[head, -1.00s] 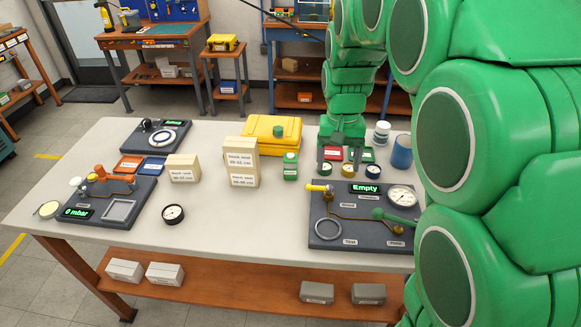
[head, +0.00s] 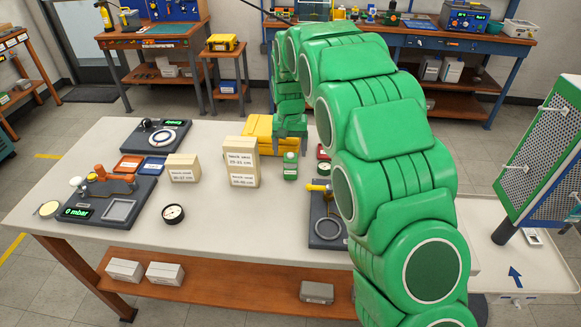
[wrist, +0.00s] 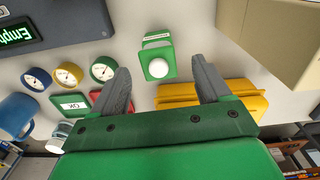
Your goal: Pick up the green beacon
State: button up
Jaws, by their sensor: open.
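The green beacon (head: 290,168), a small upright green block with a pale rounded top and a label, stands on the table right of the cream boxes. My gripper (head: 290,143) shows just above and behind it in the head view, pointing down. In the wrist view the beacon (wrist: 158,52) appears between and slightly beyond the open fingers, with nothing held. The fingers do not appear to touch it.
A yellow case (head: 259,134) lies behind the beacon. Cream boxes (head: 242,160) stand close on its left. Small gauges (wrist: 68,74), a red tray and a blue cup (wrist: 17,115) lie on the other side. A dark panel (head: 325,232) is at front right.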

aim_at(291, 167)
jog(key=shift+w+a+f, duration=0.1)
jog(key=shift+a+f, duration=0.05)
jog(key=shift+f, duration=0.35)
jog(key=shift+d+f, duration=0.2)
jog(key=shift+f, duration=3.35)
jog(key=shift+c, duration=0.4)
jog(key=c, duration=1)
jog(key=shift+r, duration=0.15)
jog(key=shift+c, duration=0.2)
